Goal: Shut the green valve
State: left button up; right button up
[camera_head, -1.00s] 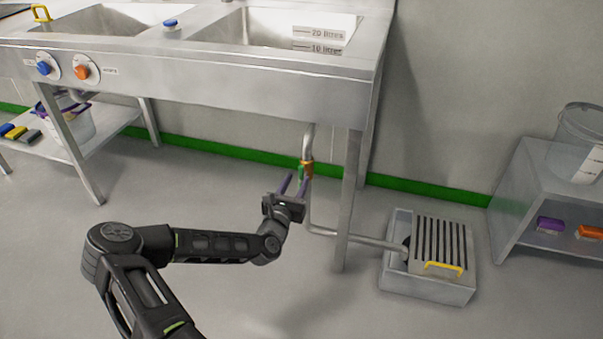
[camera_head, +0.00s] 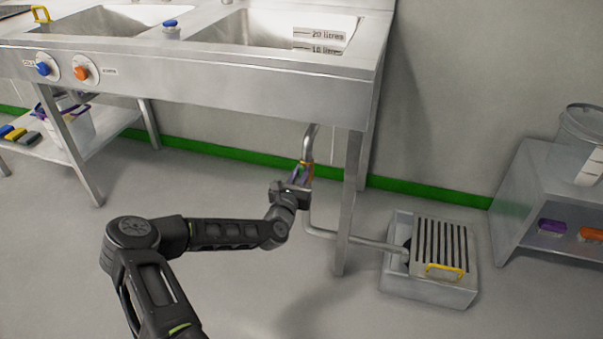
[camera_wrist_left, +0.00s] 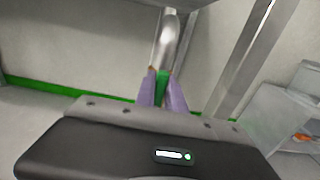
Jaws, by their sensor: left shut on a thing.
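The green valve (camera_wrist_left: 162,88) is on the drain pipe (camera_head: 309,146) under the right sink. In the left wrist view its green handle shows between the two purple fingers of my left gripper (camera_wrist_left: 162,86). My left gripper (camera_head: 302,174) is shut on the green handle in the head view, where the fingers largely hide it. An orange-brown collar (camera_head: 306,164) shows on the pipe just above the fingers. My right gripper is in neither view.
The sink's front right leg (camera_head: 349,200) stands close to the right of my gripper. The pipe runs to a grated floor drain box (camera_head: 430,292) with a yellow handle. A grey shelf unit (camera_head: 520,190) stands at far right. The floor at front is clear.

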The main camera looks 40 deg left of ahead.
pick_arm(q)
grip_shut()
jog(key=shift+d+m, duration=0.1)
jog(key=shift+m, duration=0.2)
jog(key=m, duration=0.3)
jog(key=d+f+m+b, duration=0.1)
jog(key=m, duration=0.2)
jog(key=w+d+m, duration=0.1)
jog(key=m, duration=0.2)
jog(key=shift+d+f+b, duration=0.15)
jog(key=shift+b, duration=0.15)
jog(key=m+b, duration=0.1)
jog(key=m, duration=0.1)
jog(key=f+m, duration=0.1)
jog(key=m, duration=0.2)
jog(key=f+m+b, duration=0.1)
jog(key=m, duration=0.2)
jog(key=shift+d+b, duration=0.3)
jog(key=shift+d, duration=0.05)
jog(key=shift+f+m, duration=0.1)
jog(key=shift+m, duration=0.2)
